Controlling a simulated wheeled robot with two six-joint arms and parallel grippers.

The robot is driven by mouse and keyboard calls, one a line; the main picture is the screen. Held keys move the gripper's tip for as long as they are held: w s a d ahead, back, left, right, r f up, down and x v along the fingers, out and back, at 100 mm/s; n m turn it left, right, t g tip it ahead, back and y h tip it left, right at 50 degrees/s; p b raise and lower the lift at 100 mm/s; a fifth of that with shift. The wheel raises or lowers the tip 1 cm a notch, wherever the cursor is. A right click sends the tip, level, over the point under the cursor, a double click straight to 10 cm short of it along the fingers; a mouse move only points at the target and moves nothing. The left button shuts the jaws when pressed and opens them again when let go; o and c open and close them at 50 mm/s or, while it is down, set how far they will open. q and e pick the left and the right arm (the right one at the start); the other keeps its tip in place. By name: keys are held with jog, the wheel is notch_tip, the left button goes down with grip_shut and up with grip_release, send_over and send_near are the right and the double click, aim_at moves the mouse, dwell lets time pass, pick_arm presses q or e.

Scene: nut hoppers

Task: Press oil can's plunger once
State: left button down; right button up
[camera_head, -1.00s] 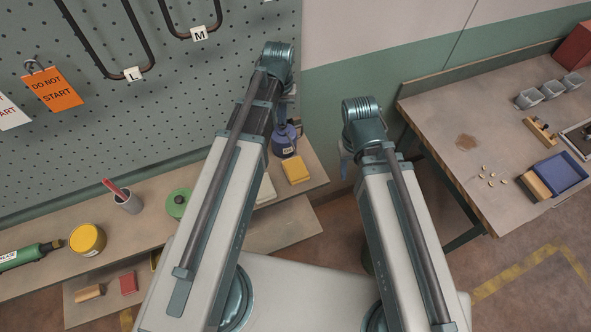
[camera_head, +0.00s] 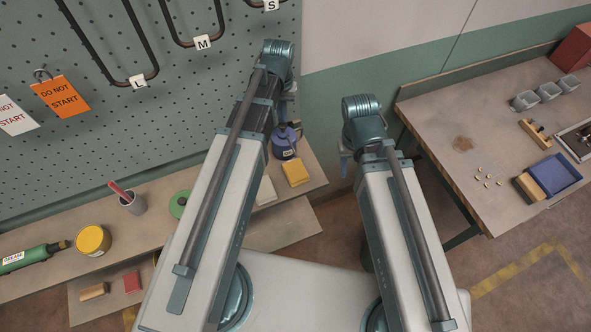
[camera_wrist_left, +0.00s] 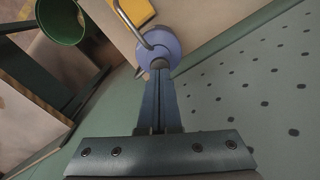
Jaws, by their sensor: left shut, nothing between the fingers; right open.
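The blue oil can (camera_head: 283,150) stands on the wooden shelf, near its right end against the pegboard. In the left wrist view the can (camera_wrist_left: 172,42) shows from above as a round blue body with a thin curved grey spout. My left gripper (camera_head: 288,112) points down just above the can. In the wrist view its closed fingers (camera_wrist_left: 159,72) overlap the middle of the can's top and hide most of the plunger. I cannot tell whether they touch it. My right gripper (camera_head: 345,165) hangs low beside the shelf end, mostly hidden by its arm; it is open, away from the can.
A yellow block (camera_head: 296,173) lies just in front of the can. A green round tin (camera_head: 179,204), a grey cup (camera_head: 132,203) and a yellow tin (camera_head: 93,240) stand further left. The pegboard (camera_head: 120,110) rises behind. A workbench (camera_head: 450,115) stands at right.

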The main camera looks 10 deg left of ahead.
dwell(0.4)
pick_arm(q)
notch_tip(320, 180, up, 6)
jog(key=p, duration=0.6)
pick_arm(e)
notch_tip(320, 180, up, 6)
pick_arm(q)
jog(key=shift+f, duration=0.1)
pick_arm(e)
jog(key=shift+s, duration=0.1)
